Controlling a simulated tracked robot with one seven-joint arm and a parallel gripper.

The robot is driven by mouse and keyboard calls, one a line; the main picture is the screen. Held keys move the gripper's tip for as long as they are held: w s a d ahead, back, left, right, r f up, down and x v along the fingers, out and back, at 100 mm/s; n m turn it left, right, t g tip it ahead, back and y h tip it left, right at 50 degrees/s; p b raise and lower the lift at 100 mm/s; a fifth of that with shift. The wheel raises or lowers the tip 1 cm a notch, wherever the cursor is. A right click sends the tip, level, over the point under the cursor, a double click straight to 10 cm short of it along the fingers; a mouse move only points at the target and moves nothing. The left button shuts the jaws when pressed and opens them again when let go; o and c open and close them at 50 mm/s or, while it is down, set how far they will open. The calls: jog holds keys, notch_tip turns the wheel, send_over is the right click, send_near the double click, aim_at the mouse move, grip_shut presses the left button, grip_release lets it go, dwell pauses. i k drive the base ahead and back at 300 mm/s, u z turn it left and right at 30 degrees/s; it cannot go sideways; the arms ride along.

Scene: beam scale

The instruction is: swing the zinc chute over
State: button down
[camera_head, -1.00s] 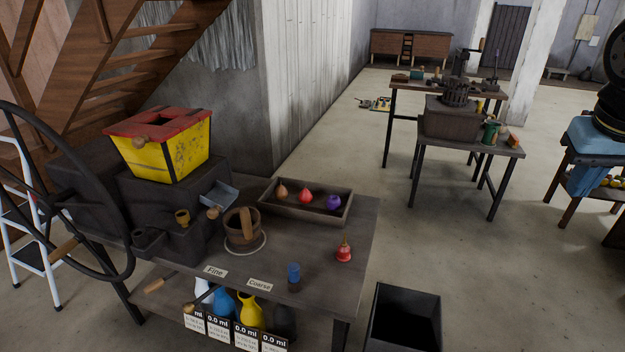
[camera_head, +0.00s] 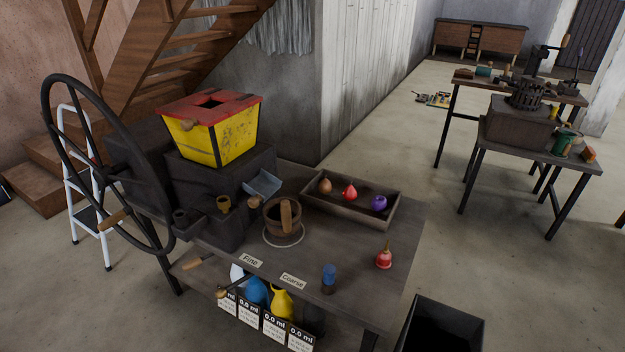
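The zinc chute (camera_head: 262,184) is a small blue-grey metal trough. It sticks out from the front right of the dark mill body (camera_head: 213,200), below the yellow hopper with a red top (camera_head: 228,144). Its lower end lies just above and left of a wooden bucket (camera_head: 283,217) with a wooden piece standing in it. The bucket stands on a pale ring on the bench. My gripper is not in view.
A large black handwheel (camera_head: 55,175) stands left of the mill. "Fine" (camera_head: 250,261) and "Coarse" (camera_head: 292,281) labels lie at the bench's front. A tray (camera_head: 335,214) holds coloured bulbs. A red bulb (camera_head: 384,258) and blue-capped jar (camera_head: 328,278) stand nearby. A dark bin (camera_head: 440,335) is at lower right.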

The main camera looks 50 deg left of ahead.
aim_at(264, 185)
jog(key=z, duration=1)
jog(key=k, duration=1.35)
jog(key=u, duration=1.75)
jog(key=i, duration=1)
jog(key=u, duration=0.05)
